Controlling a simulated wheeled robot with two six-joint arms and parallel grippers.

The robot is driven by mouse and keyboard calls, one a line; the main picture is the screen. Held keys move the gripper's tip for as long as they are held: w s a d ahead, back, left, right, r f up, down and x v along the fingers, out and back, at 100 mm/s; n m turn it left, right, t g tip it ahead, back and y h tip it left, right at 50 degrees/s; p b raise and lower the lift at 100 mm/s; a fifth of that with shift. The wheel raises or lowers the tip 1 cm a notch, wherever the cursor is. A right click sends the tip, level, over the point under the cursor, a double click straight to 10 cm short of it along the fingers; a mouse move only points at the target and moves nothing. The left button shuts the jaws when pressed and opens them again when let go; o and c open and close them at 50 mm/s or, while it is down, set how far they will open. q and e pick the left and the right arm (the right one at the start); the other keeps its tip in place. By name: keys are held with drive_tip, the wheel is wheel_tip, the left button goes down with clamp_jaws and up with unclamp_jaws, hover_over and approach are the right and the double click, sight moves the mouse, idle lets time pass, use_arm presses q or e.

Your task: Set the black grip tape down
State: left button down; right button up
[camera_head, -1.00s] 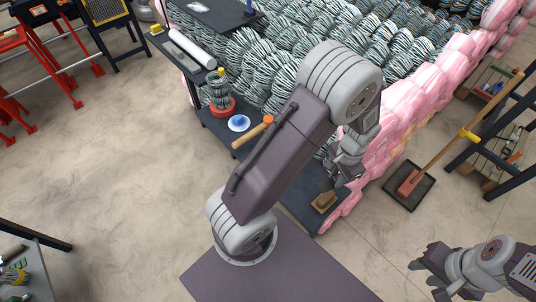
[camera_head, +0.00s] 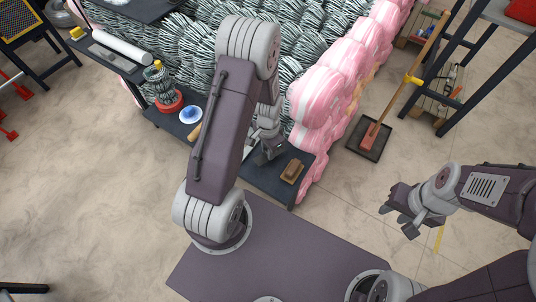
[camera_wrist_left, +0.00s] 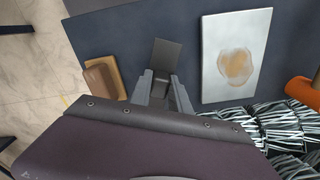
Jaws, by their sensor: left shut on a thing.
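The black grip tape (camera_wrist_left: 166,56) is a small dark rectangular piece in the left wrist view. My left gripper (camera_wrist_left: 164,92) is shut on it, with the tape extending past the fingertips over the dark shelf top (camera_wrist_left: 105,30). I cannot tell whether the tape touches the shelf. In the head view my left gripper (camera_head: 268,154) is low over the shelf, left of a wooden block (camera_head: 292,171); the tape is not distinguishable there. My right gripper (camera_head: 400,211) is open and empty above the floor at the right.
A pale plate with an orange-brown stain (camera_wrist_left: 235,56) lies right of the tape, near an orange cylinder end (camera_wrist_left: 303,91). The wooden block (camera_wrist_left: 104,78) is on the left. Wire coils (camera_head: 180,52) and pink-white bundles (camera_head: 320,95) stand behind the shelf. A blue-white dish (camera_head: 190,114) sits farther left.

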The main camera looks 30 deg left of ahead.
use_arm(q)
wheel_tip(320, 180, down, 3)
drive_tip(key=shift+w+f, duration=0.1)
drive_tip(key=shift+f, duration=0.05)
drive_tip(key=c, duration=1.2)
unclamp_jaws()
drive_tip(key=shift+f, duration=0.1)
drive_tip(key=shift+c, duration=0.2)
